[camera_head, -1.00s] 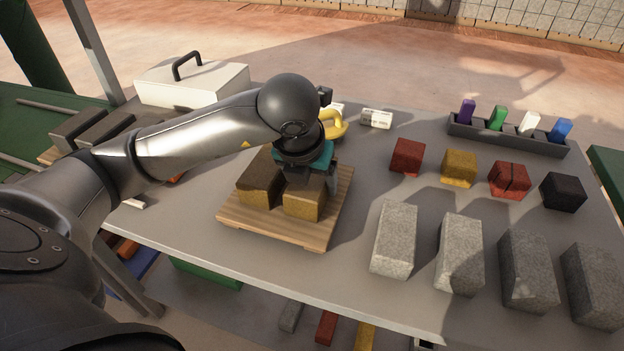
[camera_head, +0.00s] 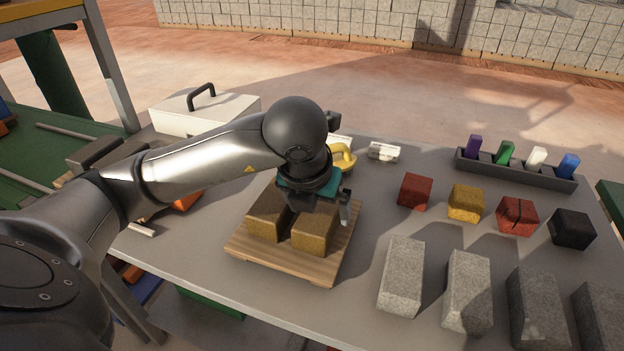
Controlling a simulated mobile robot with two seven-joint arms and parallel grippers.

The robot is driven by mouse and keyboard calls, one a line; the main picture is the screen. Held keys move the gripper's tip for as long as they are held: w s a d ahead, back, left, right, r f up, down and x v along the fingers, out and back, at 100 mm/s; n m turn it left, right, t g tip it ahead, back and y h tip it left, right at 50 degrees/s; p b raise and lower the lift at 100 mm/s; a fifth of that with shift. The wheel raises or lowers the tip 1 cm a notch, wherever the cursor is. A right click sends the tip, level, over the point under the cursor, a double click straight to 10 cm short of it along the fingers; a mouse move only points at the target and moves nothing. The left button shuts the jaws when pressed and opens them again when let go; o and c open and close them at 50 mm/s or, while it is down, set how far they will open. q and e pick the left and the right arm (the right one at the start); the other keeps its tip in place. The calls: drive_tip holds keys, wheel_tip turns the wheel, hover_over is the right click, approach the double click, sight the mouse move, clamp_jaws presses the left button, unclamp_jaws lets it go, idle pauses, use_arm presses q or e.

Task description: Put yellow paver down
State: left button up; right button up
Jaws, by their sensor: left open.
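Two brownish-yellow pavers rest side by side on a wooden board on the table: a left one (camera_head: 266,216) and a right one (camera_head: 315,237). The wooden board (camera_head: 285,266) lies flat. My left gripper (camera_head: 321,207) is open just above the right paver, with one finger visible beyond its right side. The gripper body and arm hide the far parts of both pavers. Whether the fingers touch the paver cannot be told. My right gripper is out of view.
To the right stand a red block (camera_head: 415,191), a yellow block (camera_head: 465,203), a cracked red block (camera_head: 517,216), a black block (camera_head: 571,228) and several grey pavers (camera_head: 402,275). A dark rack (camera_head: 516,172) holds coloured pieces. A white case (camera_head: 205,112) is behind my arm.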

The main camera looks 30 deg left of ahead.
use_arm(q)
drive_tip(key=p+v, duration=0.2)
drive_tip(key=v, duration=0.5)
drive_tip(key=shift+r, duration=0.1)
drive_tip(key=shift+p+v, duration=0.35)
drive_tip(key=shift+v, duration=0.6)
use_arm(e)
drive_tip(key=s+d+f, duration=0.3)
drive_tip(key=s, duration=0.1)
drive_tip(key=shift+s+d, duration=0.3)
use_arm(q)
drive_tip(key=shift+s, duration=0.1)
